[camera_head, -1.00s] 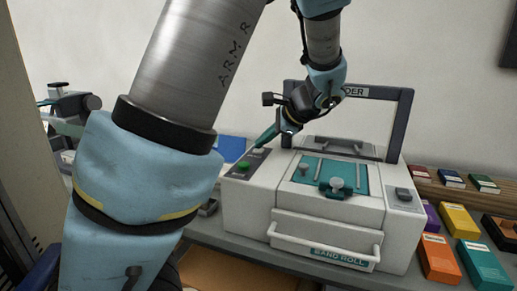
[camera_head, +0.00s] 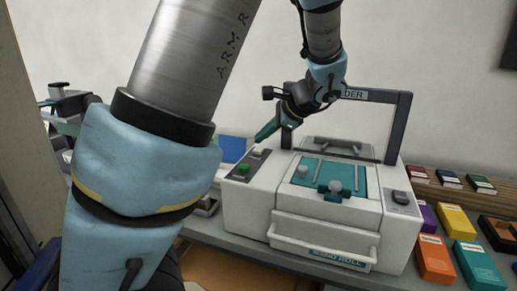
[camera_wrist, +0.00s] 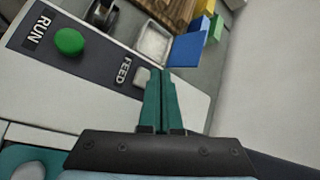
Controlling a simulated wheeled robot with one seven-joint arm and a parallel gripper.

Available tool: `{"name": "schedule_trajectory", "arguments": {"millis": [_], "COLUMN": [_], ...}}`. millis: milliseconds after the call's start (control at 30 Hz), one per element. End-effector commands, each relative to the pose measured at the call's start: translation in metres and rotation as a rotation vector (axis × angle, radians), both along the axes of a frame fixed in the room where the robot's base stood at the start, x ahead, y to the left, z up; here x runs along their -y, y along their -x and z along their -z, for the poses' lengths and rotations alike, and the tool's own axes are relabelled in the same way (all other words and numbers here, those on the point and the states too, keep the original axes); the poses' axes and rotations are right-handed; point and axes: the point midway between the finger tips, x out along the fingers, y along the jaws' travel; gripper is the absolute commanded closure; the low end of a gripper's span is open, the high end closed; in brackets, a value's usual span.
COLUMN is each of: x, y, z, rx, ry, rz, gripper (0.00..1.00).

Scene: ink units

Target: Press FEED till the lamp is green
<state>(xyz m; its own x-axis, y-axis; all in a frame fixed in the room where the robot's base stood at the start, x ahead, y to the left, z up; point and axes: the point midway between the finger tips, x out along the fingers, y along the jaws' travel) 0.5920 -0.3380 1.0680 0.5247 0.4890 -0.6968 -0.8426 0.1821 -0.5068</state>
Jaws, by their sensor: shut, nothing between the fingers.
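The FEED button (camera_wrist: 142,78) is a pale key beside its FEED label in the wrist view. In the head view the pale key (camera_head: 258,151) is on the dark panel at the machine's left. My gripper (camera_head: 257,140) is shut and empty, its teal tips just above this key. In the wrist view my gripper's tips (camera_wrist: 161,72) overlap the key's right edge; I cannot tell whether they touch it. The round green RUN button (camera_wrist: 69,41) is on the same panel, and shows in the head view (camera_head: 243,169). I cannot make out a separate lamp.
The white machine (camera_head: 240,206) has a teal top plate (camera_head: 345,172), a front handle and an upright dark frame (camera_head: 404,120). A dark switch (camera_head: 400,197) is at its right. Coloured boxes (camera_head: 434,258) and small books stand to the right. A blue block (camera_wrist: 187,49) lies beyond the panel.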

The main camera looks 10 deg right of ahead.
Motion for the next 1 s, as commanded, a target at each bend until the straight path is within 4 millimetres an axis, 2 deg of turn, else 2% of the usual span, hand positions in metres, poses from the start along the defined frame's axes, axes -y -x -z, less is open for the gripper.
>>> {"name": "schedule_trajectory", "arguments": {"millis": [467, 1000], "x": [0.0, 0.0], "y": [0.0, 0.0], "z": [-0.047, -0.047], "rx": [0.0, 0.0], "ry": [0.0, 0.0], "rz": [0.0, 0.0], "gripper": [1.0, 1.0]}}
